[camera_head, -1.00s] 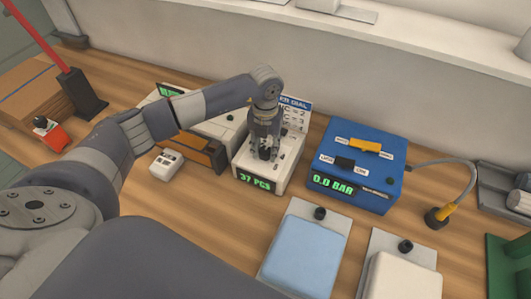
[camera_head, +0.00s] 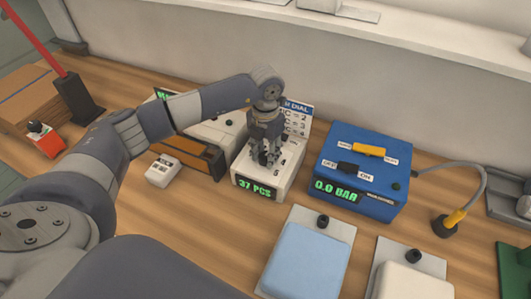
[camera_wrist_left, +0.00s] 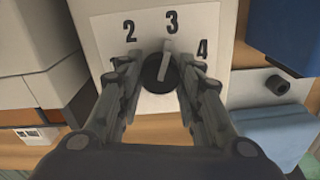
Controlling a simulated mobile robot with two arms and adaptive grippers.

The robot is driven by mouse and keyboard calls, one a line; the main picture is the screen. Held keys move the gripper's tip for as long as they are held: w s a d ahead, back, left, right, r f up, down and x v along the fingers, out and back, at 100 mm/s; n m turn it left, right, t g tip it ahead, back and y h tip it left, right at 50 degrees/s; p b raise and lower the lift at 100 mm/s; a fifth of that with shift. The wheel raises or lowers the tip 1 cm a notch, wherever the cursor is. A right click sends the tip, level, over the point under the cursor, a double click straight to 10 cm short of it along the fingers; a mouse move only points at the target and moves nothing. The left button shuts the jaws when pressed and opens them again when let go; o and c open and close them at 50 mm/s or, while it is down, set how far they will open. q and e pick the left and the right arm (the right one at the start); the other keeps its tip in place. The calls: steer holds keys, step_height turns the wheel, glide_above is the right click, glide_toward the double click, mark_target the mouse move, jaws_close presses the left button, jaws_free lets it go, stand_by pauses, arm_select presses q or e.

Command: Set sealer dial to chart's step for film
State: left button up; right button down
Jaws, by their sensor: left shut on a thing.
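The sealer (camera_head: 283,188) is a pale box with a green "37 PCS" display on its front. Its black dial (camera_wrist_left: 156,73) has a white pointer that points up at the 3 in the left wrist view. The digits 2, 3 and 4 show around it; a digit at the left is mostly covered. My left gripper (camera_head: 266,158) comes down from above, its fingers on both sides of the dial and shut on it. The chart (camera_head: 297,115) stands behind the sealer; my arm hides its left part, and its lines are too small to read surely.
A blue box (camera_head: 358,177) with a "0.0 BAR" display stands to the right. Blue (camera_head: 306,262) and white (camera_head: 412,283) pads lie in front. A small white block (camera_head: 163,171) and a red lever (camera_head: 32,35) are at left. Some bare wood shows between them.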

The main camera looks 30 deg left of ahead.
mark_target(265, 155)
arm_select(q)
steer(key=o, duration=1.1)
steer(key=shift+r, duration=0.15)
step_height(265, 155, up, 12)
steer(key=shift+f, duration=0.1)
steer(key=shift+f, duration=0.1)
